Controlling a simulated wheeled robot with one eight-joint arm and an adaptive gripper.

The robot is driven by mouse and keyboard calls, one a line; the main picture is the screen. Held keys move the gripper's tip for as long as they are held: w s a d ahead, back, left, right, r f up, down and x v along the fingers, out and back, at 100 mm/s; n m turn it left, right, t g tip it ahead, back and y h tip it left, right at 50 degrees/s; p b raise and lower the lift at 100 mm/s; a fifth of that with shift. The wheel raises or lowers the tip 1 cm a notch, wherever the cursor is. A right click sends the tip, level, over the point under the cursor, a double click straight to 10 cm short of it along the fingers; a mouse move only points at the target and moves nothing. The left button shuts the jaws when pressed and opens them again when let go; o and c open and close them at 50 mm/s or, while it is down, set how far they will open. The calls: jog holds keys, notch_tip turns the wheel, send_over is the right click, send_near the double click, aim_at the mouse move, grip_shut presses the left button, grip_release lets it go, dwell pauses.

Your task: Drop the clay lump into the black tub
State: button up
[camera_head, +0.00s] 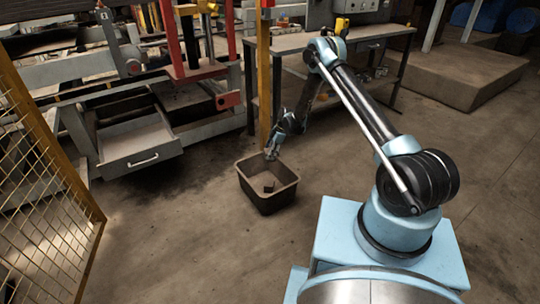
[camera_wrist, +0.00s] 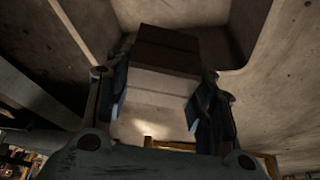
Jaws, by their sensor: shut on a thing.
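The black tub (camera_head: 246,187) stands on the floor in the middle of the head view, open at the top. My gripper (camera_head: 272,154) is at the tub's far rim, pointing down. In the wrist view my gripper (camera_wrist: 160,103) has a finger on each side of a block-shaped clay lump (camera_wrist: 162,82) and is shut on it. The lump's far part looks dark brown and its near face paler.
A yellow post (camera_head: 263,80) rises just behind the tub. A workbench (camera_head: 290,42) stands behind it to the right, and an open grey drawer (camera_head: 140,155) juts out at the left. A yellow mesh fence (camera_head: 45,180) edges the left. The floor around the tub is clear.

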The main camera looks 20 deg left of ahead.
jog(key=shift+s+a+f, duration=0.2)
jog(key=shift+a+f, duration=0.1)
jog(key=shift+f, duration=2.9)
jog(key=o, duration=1.2)
jog(key=shift+o, duration=0.2)
jog(key=shift+d+r, duration=0.1)
jog(key=shift+r, duration=0.05)
jog(key=v, duration=1.1)
jog(key=shift+w+r, duration=0.15)
jog(key=shift+r, duration=0.2)
jog(key=shift+d, duration=0.1)
